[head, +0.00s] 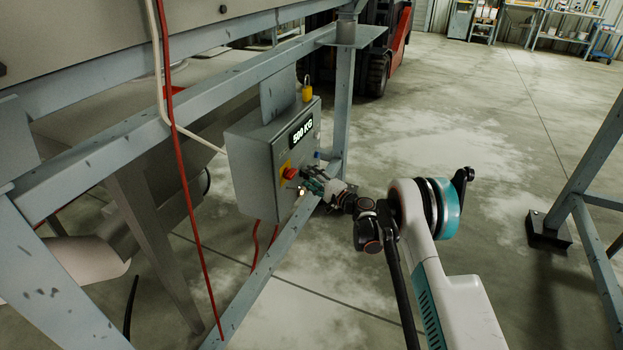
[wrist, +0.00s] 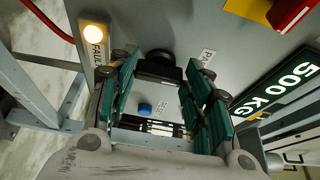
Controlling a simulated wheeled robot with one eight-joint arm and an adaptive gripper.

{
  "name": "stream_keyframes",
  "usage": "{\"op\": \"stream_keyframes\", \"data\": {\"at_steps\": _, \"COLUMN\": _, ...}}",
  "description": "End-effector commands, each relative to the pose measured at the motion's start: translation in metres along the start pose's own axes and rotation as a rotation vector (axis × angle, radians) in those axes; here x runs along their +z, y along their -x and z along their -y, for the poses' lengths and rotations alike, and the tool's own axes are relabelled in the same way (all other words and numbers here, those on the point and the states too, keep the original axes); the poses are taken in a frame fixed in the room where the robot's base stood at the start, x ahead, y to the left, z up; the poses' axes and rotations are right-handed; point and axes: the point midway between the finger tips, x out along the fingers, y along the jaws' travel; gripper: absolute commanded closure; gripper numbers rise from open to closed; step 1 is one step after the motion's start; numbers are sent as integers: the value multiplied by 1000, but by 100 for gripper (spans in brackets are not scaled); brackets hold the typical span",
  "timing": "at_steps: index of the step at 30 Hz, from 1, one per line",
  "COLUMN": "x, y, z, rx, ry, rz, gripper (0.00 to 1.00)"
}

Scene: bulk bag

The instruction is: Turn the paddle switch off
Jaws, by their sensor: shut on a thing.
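The grey control box (head: 250,160) hangs on the steel frame, with a lit 500 KG display (head: 301,131) on its face. My gripper (head: 312,185) is at the lower part of that face in the head view and hides what lies behind it. In the wrist view, the black paddle switch (wrist: 158,68) sits between the two green fingers of my gripper (wrist: 160,82), which are closed on it. A label beside it is partly covered by the right finger. I cannot tell the switch's position from its markings.
A blue button (wrist: 145,107) and a lit fault lamp (wrist: 95,33) are close to my fingers. A red switch on a yellow plate (head: 288,172) is above my gripper. A diagonal frame beam (head: 270,262) runs below; open floor lies right.

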Motion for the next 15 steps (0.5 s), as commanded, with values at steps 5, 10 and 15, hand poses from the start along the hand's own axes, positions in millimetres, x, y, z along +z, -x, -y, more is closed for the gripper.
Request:
{"op": "stream_keyframes", "data": {"at_steps": 5, "x": 1, "y": 0, "z": -1, "rx": 2, "ry": 3, "rz": 2, "gripper": 78}}
{"op": "stream_keyframes", "data": {"at_steps": 10, "x": 1, "y": 0, "z": -1, "rx": 2, "ry": 2, "rz": 1, "gripper": 34}}
{"op": "stream_keyframes", "data": {"at_steps": 15, "x": 0, "y": 0, "z": -1, "rx": 1, "ry": 1, "rz": 1, "gripper": 34}}
